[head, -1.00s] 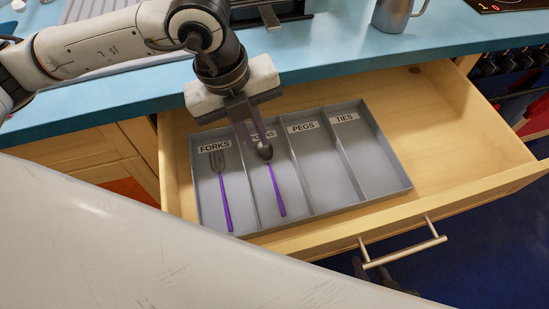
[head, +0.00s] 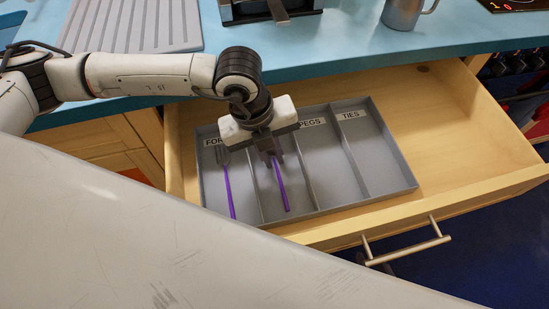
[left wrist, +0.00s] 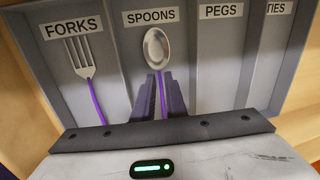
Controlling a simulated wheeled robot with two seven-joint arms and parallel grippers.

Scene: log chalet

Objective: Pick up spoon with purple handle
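The spoon with a purple handle (head: 281,190) lies in the SPOONS compartment of the grey cutlery tray (head: 401,172). Its silver bowl (left wrist: 156,48) shows in the left wrist view, just beyond my fingertips. My left gripper (head: 274,157) points down into that compartment. In the left wrist view its dark fingers (left wrist: 160,84) stand close together, one on each side of the purple handle, and look shut on it. The gripper hides the spoon's bowl in the head view. My right gripper does not show clearly.
A fork with a purple handle (head: 229,185) lies in the FORKS compartment to the left. The PEGS and TIES compartments look empty. The tray sits in an open wooden drawer (head: 455,140) with a metal handle (head: 410,245). A blue counter (head: 350,52) with a mug (head: 403,12) lies behind.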

